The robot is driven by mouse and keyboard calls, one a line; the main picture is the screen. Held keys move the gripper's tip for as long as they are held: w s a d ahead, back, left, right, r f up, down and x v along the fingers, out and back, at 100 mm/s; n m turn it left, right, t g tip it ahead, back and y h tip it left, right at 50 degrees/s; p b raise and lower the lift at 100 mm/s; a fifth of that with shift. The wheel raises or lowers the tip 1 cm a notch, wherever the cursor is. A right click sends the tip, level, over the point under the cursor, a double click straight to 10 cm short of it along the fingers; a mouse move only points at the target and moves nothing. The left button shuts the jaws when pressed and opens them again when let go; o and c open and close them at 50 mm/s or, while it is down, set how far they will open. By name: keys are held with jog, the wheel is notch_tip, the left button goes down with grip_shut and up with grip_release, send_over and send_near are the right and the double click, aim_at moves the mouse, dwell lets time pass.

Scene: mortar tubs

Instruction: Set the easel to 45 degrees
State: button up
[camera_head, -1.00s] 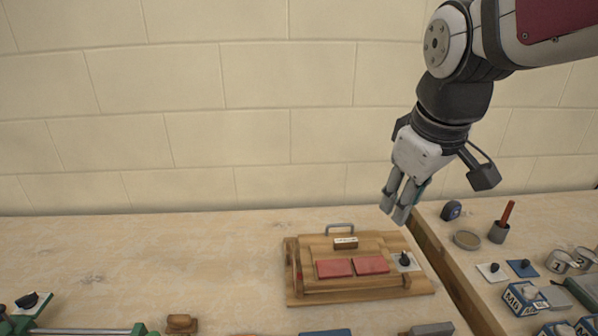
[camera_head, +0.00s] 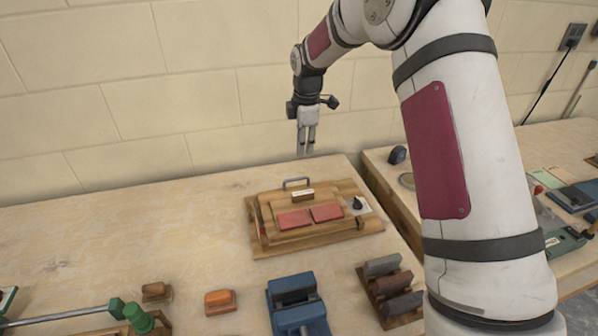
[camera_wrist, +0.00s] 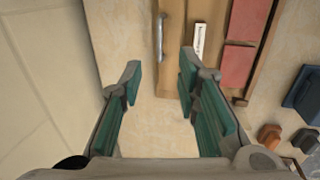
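The wooden easel (camera_head: 272,229) lies folded flat on the bench, with two red pads on its panel and a small white label near the back. Its grey metal handle (camera_head: 296,182) stands at the back edge. A black knob (camera_head: 357,202) on a light plate sits at its right. In the wrist view the handle (camera_wrist: 161,38) is ahead of the fingers, apart from them. My gripper (camera_head: 306,153) points down above and behind the easel, near the handle. The wrist view shows my gripper (camera_wrist: 160,75) open and empty, its green-padded fingers apart.
A blue vise-like block (camera_head: 295,300), a rack of dark blocks (camera_head: 390,290) and an orange block (camera_head: 220,301) stand in front of the easel. A green clamp (camera_head: 140,315) is at front left. The wall is close behind. The bench left of the easel is clear.

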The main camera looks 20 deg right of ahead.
aim_at(300, 179)
jog(key=w+f+b, duration=0.1)
jog(key=f, duration=0.3)
jog(key=w+f+b, duration=0.1)
jog(key=f, duration=0.4)
jog(key=f+b, duration=0.1)
jog(key=f, duration=0.3)
jog(key=shift+w+f, duration=0.35)
jog(key=shift+w, duration=0.05)
grip_shut()
